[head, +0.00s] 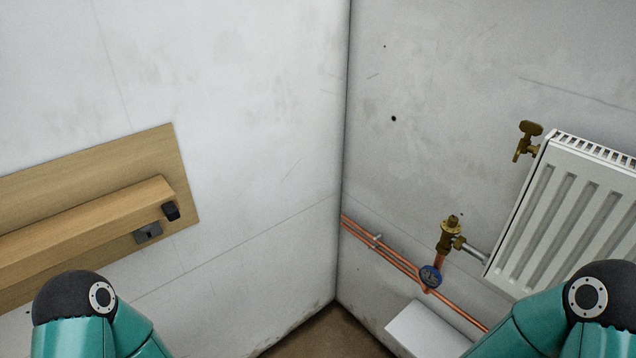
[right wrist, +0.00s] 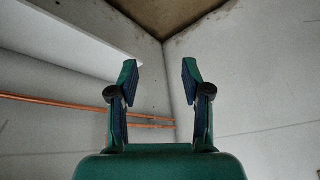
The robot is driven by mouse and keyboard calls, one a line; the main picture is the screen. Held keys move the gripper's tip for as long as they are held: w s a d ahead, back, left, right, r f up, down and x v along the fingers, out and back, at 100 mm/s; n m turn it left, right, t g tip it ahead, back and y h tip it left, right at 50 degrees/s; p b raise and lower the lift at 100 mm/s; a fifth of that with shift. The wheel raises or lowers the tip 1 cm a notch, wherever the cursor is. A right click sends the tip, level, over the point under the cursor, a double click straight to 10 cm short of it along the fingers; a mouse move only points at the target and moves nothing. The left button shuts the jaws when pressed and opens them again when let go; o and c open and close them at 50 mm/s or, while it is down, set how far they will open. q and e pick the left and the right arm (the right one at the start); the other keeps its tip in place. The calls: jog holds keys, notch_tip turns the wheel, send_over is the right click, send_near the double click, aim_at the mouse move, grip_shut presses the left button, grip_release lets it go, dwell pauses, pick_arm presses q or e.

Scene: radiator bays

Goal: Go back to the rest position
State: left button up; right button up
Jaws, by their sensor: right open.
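My right gripper (right wrist: 160,82) shows in the right wrist view with its two fingers apart and nothing between them. Beyond it are the wall corner and a brown patch at the top of the picture. In the head view only the upper parts of my two teal arms show, at the bottom left and bottom right. Neither gripper is visible there. My left gripper is not in any view.
A white radiator (head: 570,215) with a brass valve (head: 447,236) and copper pipes (head: 385,250) is on the right wall. A white ledge (head: 428,332) sits below. A wooden rail (head: 90,218) is on the left wall. The corner between is clear.

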pick_arm(q)
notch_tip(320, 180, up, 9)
jog(key=p, duration=0.6)
pick_arm(e)
jog(key=s+a+m+g+y, duration=0.1)
jog(key=s+a+g, duration=0.1)
jog(key=s, duration=0.3)
jog(key=s+a+r+m+g+y, duration=0.1)
jog(key=s+a+g, duration=0.1)
jog(key=s, duration=0.3)
jog(key=shift+a+r+y, duration=0.25)
jog(key=shift+a+y, duration=0.15)
jog(key=shift+a, duration=0.4)
dwell(5.2)
